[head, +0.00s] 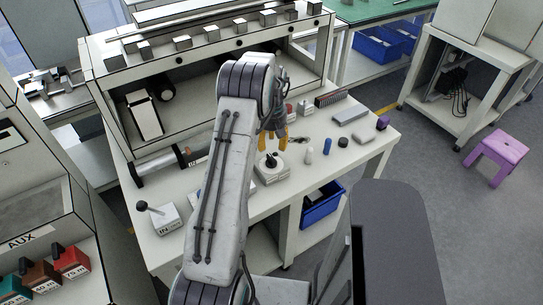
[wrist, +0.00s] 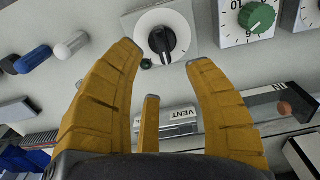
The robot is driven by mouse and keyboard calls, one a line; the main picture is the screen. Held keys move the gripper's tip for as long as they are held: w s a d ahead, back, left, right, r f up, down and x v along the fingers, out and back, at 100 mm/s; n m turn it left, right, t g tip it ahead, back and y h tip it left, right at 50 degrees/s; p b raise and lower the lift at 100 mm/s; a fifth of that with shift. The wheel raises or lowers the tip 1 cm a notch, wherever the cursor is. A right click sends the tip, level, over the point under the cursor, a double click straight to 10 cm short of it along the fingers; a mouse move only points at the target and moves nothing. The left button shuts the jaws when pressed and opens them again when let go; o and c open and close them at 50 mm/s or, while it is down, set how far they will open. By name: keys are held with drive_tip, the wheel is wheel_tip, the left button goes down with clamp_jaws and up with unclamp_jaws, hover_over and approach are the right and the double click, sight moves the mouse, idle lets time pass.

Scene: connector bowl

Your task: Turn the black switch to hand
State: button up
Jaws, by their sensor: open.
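The black switch (head: 271,161) is a rotary knob on a small pale box (head: 272,175) on the workbench. In the wrist view the knob (wrist: 162,40) sits on a round white dial at the top middle, with a pale mark on it. No position labels can be read. My gripper (head: 275,142) has yellow fingers and points down just above and behind the knob. In the wrist view my gripper (wrist: 165,56) is open, its fingertips spread below and to either side of the knob. Nothing is between the fingers, and I see no contact with the knob.
A green dial (wrist: 260,18) lies right of the switch in the wrist view. A lever box (head: 163,217) stands at the left. A shelf with several boxes rises behind.

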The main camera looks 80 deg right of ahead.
sight(271, 161)
drive_tip(key=shift+f+p, duration=0.75)
drive_tip(key=shift+f, duration=2.6)
drive_tip(key=shift+o, duration=0.2)
clamp_jaws()
